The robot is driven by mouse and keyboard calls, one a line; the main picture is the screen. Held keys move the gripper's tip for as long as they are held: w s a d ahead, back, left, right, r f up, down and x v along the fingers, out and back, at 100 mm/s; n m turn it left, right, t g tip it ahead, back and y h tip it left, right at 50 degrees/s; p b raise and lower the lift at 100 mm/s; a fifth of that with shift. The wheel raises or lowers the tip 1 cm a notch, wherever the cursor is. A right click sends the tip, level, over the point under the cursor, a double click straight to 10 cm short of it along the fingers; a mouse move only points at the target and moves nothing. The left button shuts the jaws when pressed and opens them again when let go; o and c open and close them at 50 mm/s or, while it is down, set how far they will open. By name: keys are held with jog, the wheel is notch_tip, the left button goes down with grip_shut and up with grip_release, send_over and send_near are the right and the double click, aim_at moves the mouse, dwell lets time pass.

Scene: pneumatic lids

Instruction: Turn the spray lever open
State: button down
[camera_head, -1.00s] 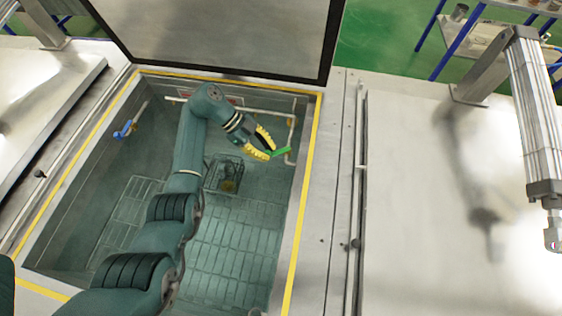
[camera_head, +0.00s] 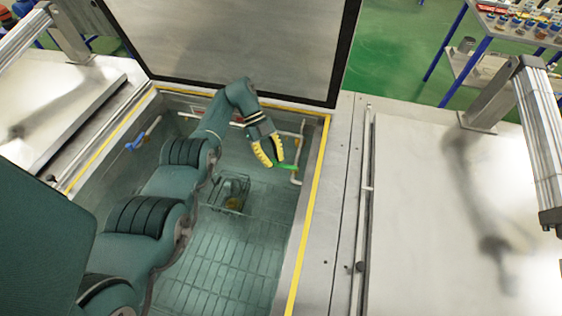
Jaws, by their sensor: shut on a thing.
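The green spray lever (camera_head: 286,167) is inside the open tank at its back right, beside the white pipe (camera_head: 299,160) on the tank's right wall. My gripper (camera_head: 271,163), with yellow fingers, reaches down into the tank. Its fingertips are at the left end of the lever and shut on it. The exact contact is small and partly hidden by the fingers. A blue lever (camera_head: 135,142) sits on a pipe at the tank's left wall, apart from my gripper.
A wire basket (camera_head: 231,194) with something in it stands on the tank floor below my gripper. The raised lid (camera_head: 240,45) stands behind the tank. A yellow-edged rim (camera_head: 312,215) borders the opening. A closed steel lid (camera_head: 440,210) lies to the right.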

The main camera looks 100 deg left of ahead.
dwell(0.3)
jog(key=c, duration=1)
grip_release()
jog(key=shift+w, duration=0.1)
